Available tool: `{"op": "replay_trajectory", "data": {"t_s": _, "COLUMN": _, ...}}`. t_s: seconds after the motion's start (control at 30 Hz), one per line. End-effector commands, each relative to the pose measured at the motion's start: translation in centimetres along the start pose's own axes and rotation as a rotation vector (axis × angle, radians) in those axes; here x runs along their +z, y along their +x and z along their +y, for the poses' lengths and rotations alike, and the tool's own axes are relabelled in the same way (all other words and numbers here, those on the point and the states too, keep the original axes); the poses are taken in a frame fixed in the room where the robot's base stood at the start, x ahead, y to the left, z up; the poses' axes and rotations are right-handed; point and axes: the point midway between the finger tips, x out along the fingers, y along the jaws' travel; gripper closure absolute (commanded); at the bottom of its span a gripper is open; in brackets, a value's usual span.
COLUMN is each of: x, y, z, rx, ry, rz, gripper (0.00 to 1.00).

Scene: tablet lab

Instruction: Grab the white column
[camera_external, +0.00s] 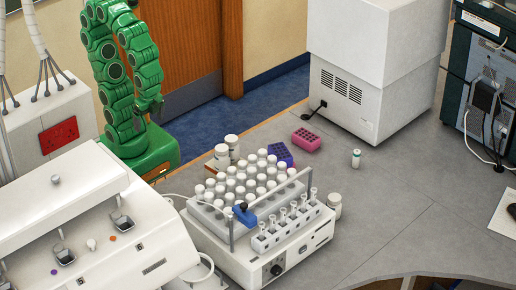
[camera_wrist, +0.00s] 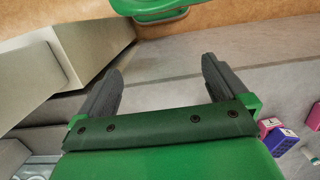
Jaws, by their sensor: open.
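Several white things could be the white column, and I cannot tell which one it is. Many white-capped vials (camera_external: 240,180) fill the shaker's top. My green arm is folded up at the back left, away from all of these. My gripper (camera_wrist: 162,78) is open, with its two dark fingers apart and nothing visible between them.
The shaker (camera_external: 292,262) has a raised metal bar and a front row of tubes. A pink rack (camera_external: 308,139) and a blue rack (camera_external: 279,154) sit behind it. A large white machine (camera_external: 372,80) stands at the back. The grey bench (camera_external: 415,200) is clear at right.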

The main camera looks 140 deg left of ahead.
Motion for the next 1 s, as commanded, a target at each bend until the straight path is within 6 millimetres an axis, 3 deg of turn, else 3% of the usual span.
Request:
{"op": "replay_trajectory", "data": {"t_s": 0.23, "x": 1.4, "y": 0.9, "z": 0.3, "rx": 0.003, "ry": -0.003, "rz": -0.01, "gripper": 0.0}}
{"op": "replay_trajectory", "data": {"t_s": 0.53, "x": 1.3, "y": 0.9, "z": 0.3, "rx": 0.002, "ry": -0.004, "rz": -0.01, "gripper": 0.41}}
{"op": "replay_trajectory", "data": {"t_s": 0.83, "x": 1.2, "y": 0.8, "z": 0.3, "rx": 0.001, "ry": -0.004, "rz": -0.009, "gripper": 0.41}}
{"op": "replay_trajectory", "data": {"t_s": 1.0, "x": -0.9, "y": -0.1, "z": -0.3, "rx": -0.014, "ry": -0.013, "rz": 0.018, "gripper": 0.41}}
